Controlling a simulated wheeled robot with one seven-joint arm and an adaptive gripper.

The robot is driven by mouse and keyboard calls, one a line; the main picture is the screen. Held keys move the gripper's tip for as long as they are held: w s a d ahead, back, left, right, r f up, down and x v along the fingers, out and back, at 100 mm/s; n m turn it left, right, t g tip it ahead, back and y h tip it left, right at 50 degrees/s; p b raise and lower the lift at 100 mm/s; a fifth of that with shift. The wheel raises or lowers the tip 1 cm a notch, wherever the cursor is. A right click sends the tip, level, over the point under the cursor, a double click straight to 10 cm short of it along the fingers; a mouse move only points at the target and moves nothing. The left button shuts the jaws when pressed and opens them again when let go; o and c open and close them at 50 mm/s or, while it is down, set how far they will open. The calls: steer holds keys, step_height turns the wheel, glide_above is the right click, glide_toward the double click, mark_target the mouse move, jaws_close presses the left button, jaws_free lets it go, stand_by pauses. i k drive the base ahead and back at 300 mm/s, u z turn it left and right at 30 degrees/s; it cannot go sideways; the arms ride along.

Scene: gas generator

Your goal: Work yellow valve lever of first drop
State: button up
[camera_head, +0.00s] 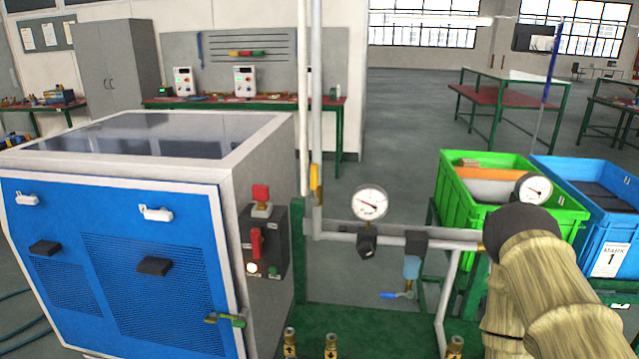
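A small yellow valve lever (316,178) sits on the vertical grey pipe (317,90) just right of the generator cabinet. It appears upright, along the pipe. A round white gauge (370,203) stands on the horizontal pipe to its right. My tan arm with a dark joint fills the lower right, well to the right of the yellow lever. My gripper's fingers do not show.
The blue-fronted generator cabinet (265,135) stands at left, with a red switch (257,243) on its side panel. Several brass fittings stand along the bottom edge. A green crate (510,215) and a blue crate (600,225) stand at right. Open floor lies behind the pipes.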

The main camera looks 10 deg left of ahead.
mark_target(314, 201)
steer(key=u, duration=0.05)
steer(key=k, duration=0.5)
steer(key=z, duration=1.05)
steer(key=i, duration=0.75)
steer(key=u, duration=1.6)
